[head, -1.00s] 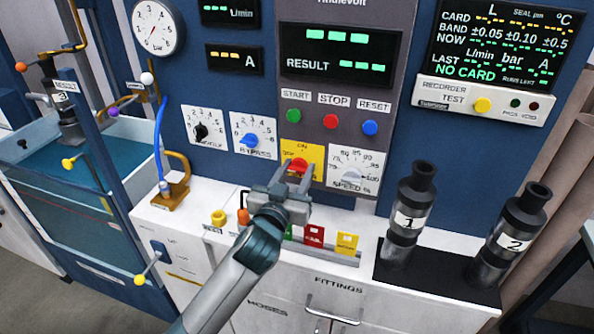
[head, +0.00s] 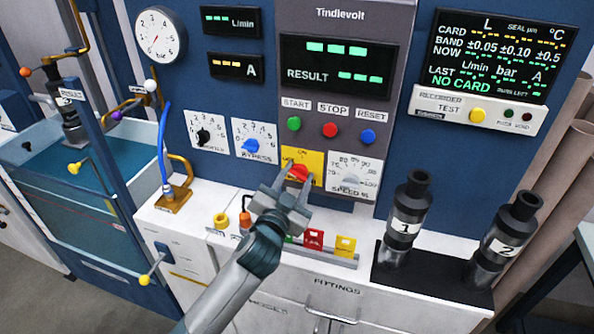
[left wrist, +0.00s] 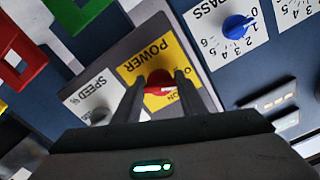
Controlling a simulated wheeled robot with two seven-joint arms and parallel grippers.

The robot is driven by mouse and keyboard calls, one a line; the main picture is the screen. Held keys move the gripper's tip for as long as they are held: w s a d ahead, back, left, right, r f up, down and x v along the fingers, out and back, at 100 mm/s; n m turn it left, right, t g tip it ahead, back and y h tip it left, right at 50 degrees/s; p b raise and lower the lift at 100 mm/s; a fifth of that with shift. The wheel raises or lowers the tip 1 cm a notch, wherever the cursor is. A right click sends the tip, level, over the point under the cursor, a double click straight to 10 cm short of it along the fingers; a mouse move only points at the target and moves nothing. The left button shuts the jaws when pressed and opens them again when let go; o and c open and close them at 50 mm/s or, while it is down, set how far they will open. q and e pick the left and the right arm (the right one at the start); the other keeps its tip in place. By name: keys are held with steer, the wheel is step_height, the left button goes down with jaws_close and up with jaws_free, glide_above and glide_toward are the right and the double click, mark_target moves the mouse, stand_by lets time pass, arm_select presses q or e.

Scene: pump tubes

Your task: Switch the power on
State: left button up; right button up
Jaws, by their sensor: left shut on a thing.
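The power switch is a red knob (head: 298,173) on a yellow plate (head: 316,158) low on the grey panel column. In the left wrist view the red knob (left wrist: 157,83) sits between my finger tips, and the yellow plate (left wrist: 186,68) reads POWER. My left gripper (head: 296,178) has its fingers on both sides of the knob and is shut on it. The fingers hide part of the knob and the plate's lettering, so its exact setting is hard to read. My right gripper is not in view.
The speed dial (head: 349,181) is just right of the plate, the bypass dial (head: 251,145) to its left. Green start (head: 294,124), red stop (head: 329,130) and blue reset (head: 368,136) buttons sit above. Colored clips (head: 345,246) and pump tubes (head: 405,222) stand on the counter below.

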arm_select(q)
steer(key=m+p, duration=0.1)
steer(key=m, duration=0.1)
steer(key=m+p, duration=0.1)
steer(key=shift+r+m, duration=0.2)
steer(key=shift+m, duration=0.2)
steer(key=m+p, duration=0.2)
steer(key=m, duration=0.1)
steer(key=shift+m, duration=0.3)
steer(key=m+p, duration=0.2)
steer(key=m, duration=0.1)
steer(key=shift+f+m+p, duration=0.1)
steer(key=shift+m+p, duration=0.5)
steer(key=shift+m, duration=0.7)
steer(key=o, duration=1.1)
steer(key=shift+c, duration=0.2)
